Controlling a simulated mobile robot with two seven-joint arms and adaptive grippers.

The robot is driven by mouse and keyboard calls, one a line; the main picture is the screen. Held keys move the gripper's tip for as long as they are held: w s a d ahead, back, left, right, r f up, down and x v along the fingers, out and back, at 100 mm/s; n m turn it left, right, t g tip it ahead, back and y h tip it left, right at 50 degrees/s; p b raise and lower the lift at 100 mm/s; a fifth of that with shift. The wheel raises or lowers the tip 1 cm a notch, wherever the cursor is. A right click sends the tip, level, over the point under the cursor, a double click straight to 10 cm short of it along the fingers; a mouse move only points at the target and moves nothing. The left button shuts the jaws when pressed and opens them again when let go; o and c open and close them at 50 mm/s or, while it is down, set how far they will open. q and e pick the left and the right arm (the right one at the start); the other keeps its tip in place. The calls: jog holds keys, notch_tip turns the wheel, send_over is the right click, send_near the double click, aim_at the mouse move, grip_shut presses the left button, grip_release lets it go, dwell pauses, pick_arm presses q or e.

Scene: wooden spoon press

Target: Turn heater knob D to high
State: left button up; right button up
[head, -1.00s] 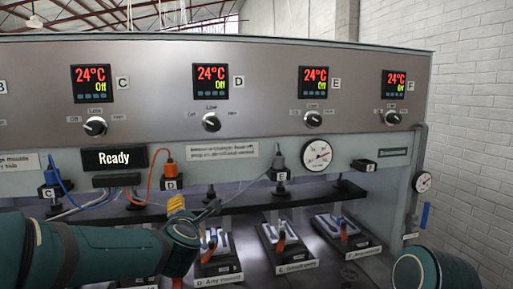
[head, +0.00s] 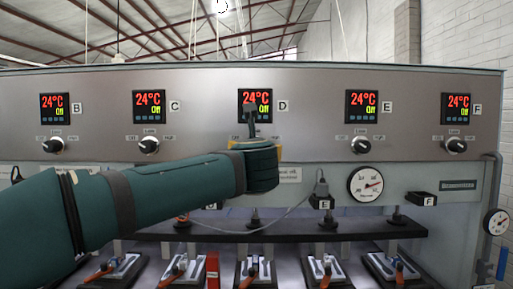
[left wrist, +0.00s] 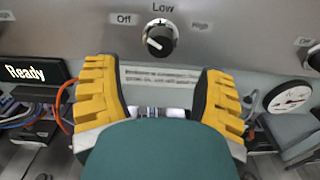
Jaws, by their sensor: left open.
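Heater knob D (left wrist: 160,38) is a black knob on a pale dial, with Off to its left, Low above and High to its right. Its exact setting is hard to tell. In the head view it is hidden behind my left gripper (head: 252,122), below the D display (head: 254,104), which reads 24°C and Off. In the left wrist view my left gripper (left wrist: 155,77) is open and empty. Its yellow-padded fingers are spread to either side, with the knob between and above them in the picture, apparently not touched. My right gripper is not in view.
Neighbouring knobs C (head: 148,146) and E (head: 360,146) sit on the same panel, well to either side. Below are a round gauge (head: 366,184), a grey cable (head: 290,212) and a dark shelf (head: 350,232) above several mould stations. The panel around knob D is clear.

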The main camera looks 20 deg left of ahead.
pick_arm(q)
jog(key=x, duration=0.8)
jog(key=shift+p, duration=0.4)
jog(key=c, duration=1.2)
